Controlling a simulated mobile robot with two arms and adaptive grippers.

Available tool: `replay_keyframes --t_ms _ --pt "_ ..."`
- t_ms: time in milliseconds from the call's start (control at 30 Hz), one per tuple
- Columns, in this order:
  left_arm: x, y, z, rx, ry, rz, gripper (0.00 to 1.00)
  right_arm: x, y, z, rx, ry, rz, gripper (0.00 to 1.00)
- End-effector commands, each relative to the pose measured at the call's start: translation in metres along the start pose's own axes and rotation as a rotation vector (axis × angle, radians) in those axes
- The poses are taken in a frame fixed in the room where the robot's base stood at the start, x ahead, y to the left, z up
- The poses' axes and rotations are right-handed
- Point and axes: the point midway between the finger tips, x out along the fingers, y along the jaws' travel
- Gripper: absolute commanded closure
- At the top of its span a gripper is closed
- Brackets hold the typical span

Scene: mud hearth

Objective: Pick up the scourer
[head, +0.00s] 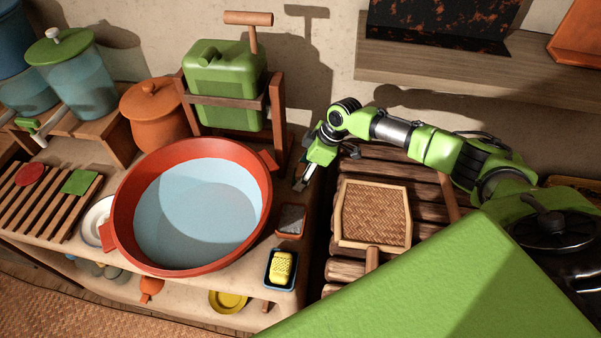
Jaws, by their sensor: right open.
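A dark grey rough pad (290,218), which looks like the scourer, lies in a small orange-red dish (289,236) on the counter, right of the big red basin. A yellow pitted block (282,267) sits in a dark blue dish (281,286) just in front of it; I cannot tell for sure which of the two is the scourer. My right gripper (301,182) is open and empty, pointing down near the counter's right edge, behind the grey pad and apart from it. My left gripper is not in view.
The red basin (119,213) of water fills the counter's middle. A green jerrycan (224,85) stands in a wooden frame behind it, close to my right gripper. A slatted rack (60,212) is at left. A woven tray (374,213) lies on wooden slats at right.

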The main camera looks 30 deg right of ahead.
Motion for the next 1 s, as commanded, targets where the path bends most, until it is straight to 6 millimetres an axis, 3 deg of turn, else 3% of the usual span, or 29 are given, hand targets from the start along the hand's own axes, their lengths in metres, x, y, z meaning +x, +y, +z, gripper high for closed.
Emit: replay_keyframes --t_ms 100,267,400,433,833,1000 --pt "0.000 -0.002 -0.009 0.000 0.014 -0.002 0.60 0.003 0.000 0.000 -0.001 0.001 0.001 0.39" --pt "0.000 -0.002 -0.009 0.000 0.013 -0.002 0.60 0.003 0.000 0.000 -0.001 0.001 0.001 0.42" --pt "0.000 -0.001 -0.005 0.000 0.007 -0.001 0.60 0.003 0.000 0.000 -0.001 0.001 0.001 0.78" --pt "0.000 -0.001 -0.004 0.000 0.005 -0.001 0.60 0.003 0.000 0.000 -0.001 0.001 0.001 0.80" --pt "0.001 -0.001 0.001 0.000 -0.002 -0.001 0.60 0.000 0.001 -0.001 -0.001 0.001 0.001 0.80" --pt "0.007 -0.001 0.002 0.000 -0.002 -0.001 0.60 -0.015 0.002 -0.008 -0.003 0.003 0.004 0.80"
